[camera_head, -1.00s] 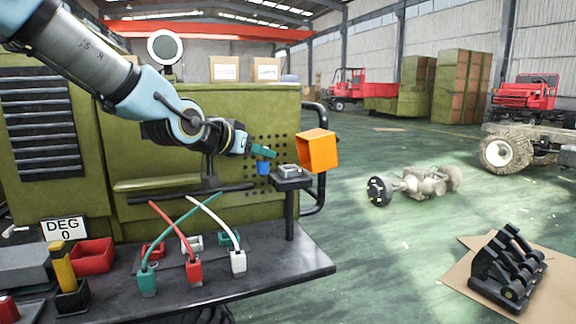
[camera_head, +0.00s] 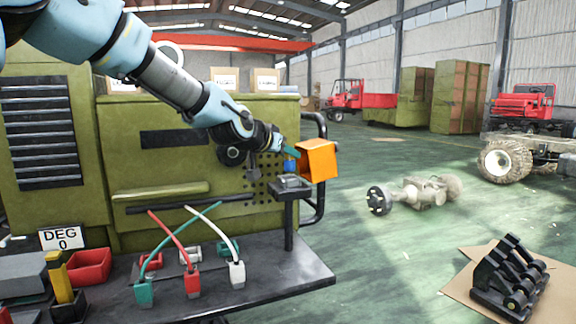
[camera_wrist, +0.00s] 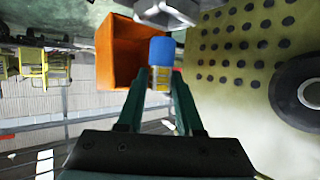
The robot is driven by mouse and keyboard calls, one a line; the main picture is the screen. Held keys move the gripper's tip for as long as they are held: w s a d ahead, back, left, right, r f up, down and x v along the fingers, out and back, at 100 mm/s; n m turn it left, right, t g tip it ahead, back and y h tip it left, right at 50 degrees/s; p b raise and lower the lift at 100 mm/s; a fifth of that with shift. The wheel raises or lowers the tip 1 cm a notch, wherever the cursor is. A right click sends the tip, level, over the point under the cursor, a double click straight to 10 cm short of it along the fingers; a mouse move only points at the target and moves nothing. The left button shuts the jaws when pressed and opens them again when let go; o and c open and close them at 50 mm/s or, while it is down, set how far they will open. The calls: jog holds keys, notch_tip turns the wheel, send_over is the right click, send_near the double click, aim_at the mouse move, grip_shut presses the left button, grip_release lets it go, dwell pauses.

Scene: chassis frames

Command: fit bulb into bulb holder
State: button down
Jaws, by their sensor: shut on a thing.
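My gripper (camera_head: 291,151) is shut on the bulb (camera_head: 290,166), a small piece with a blue end. In the wrist view the bulb (camera_wrist: 162,51) sits between my green fingertips (camera_wrist: 159,80), blue end outward, with a pale, yellowish part nearer the fingers. A light grey block (camera_head: 290,182) on a black stand, seemingly the bulb holder, is just below the bulb in the head view. It also shows at the top of the wrist view (camera_wrist: 168,12). I cannot tell whether bulb and holder touch; the holder's opening is not clear.
An orange open-sided box (camera_head: 318,160) stands close to the right of the bulb. A green perforated cabinet panel (camera_head: 255,195) is close behind. The bench (camera_head: 265,277) carries cables, plugs and red bins (camera_head: 88,266).

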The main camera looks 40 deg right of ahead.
aim_at(287, 165)
notch_tip(287, 165, down, 4)
jog(key=shift+r+p, duration=0.15)
jog(key=shift+p, duration=0.25)
jog(key=shift+d, duration=0.15)
jog(key=c, duration=0.6)
grip_release()
jog(key=shift+o, duration=0.2)
jog(key=shift+r, duration=0.15)
jog(key=v, duration=1.2)
